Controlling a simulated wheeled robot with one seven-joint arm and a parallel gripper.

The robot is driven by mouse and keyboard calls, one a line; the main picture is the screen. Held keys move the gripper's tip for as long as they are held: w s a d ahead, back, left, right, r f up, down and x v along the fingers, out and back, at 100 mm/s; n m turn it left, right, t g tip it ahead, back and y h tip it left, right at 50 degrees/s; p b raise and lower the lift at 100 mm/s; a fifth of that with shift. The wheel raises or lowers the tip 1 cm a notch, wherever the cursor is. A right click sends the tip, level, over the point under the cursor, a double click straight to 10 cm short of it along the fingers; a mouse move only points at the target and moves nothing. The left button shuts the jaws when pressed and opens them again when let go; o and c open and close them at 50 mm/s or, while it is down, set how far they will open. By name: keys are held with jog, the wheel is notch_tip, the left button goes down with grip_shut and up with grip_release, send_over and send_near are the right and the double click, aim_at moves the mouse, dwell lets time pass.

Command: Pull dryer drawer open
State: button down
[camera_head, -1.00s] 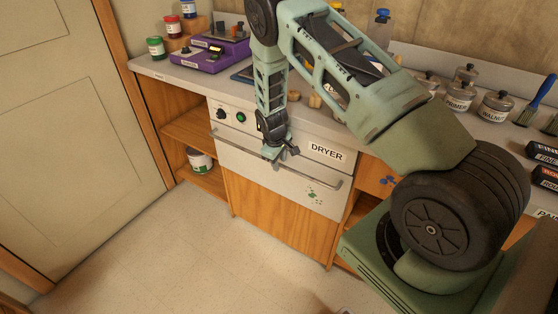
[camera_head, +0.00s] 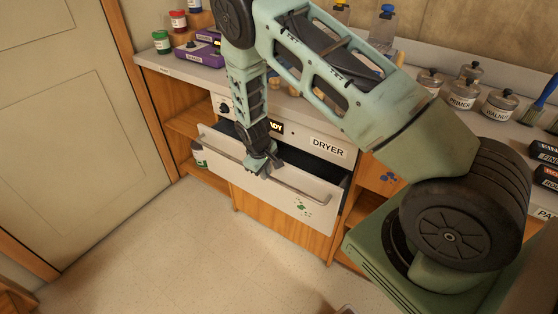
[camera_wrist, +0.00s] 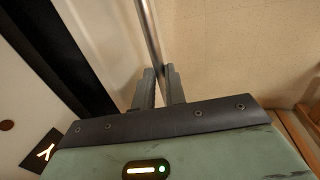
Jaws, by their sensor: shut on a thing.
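A long bar handle (camera_head: 300,190) runs across the front. My gripper (camera_head: 260,172) is at the bar, left of its middle. In the wrist view my gripper's two fingers (camera_wrist: 158,88) are shut on the bar handle (camera_wrist: 149,35), which runs between them. The dark drawer opening (camera_wrist: 62,50) shows at the left there. My arm hides part of the dryer panel.
The counter above holds a purple device (camera_head: 198,52), small jars (camera_head: 161,42) and lidded tins (camera_head: 461,98). Open shelves with a paint can (camera_head: 199,153) are left of the dryer. The pale floor (camera_head: 180,250) in front is clear. A door (camera_head: 70,130) stands at the left.

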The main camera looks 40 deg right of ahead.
jog(key=s+a, duration=0.4)
jog(key=a, duration=0.6)
jog(key=s+a, duration=0.3)
jog(key=a, duration=0.8)
jog(key=shift+s, duration=0.35)
jog(key=c, duration=1.5)
grip_release()
jog(key=shift+o, duration=0.2)
jog(key=shift+a+r, duration=0.1)
jog(key=shift+r, duration=0.05)
jog(key=s+a+r, duration=0.1)
jog(key=a+r, duration=0.2)
jog(key=r, duration=1.3)
jog(key=shift+r, duration=0.4)
jog(key=s+d+r+n+y, duration=0.1)
jog(key=s+r, duration=0.6)
jog(key=s, duration=0.4)
jog(key=s+d+r+n+y, duration=0.1)
jog(key=s+r, duration=0.5)
jog(key=s, duration=0.6)
jog(key=shift+d+r+n+g+y, duration=0.35)
jog(key=shift+d+n, duration=0.2)
jog(key=shift+n, duration=0.25)
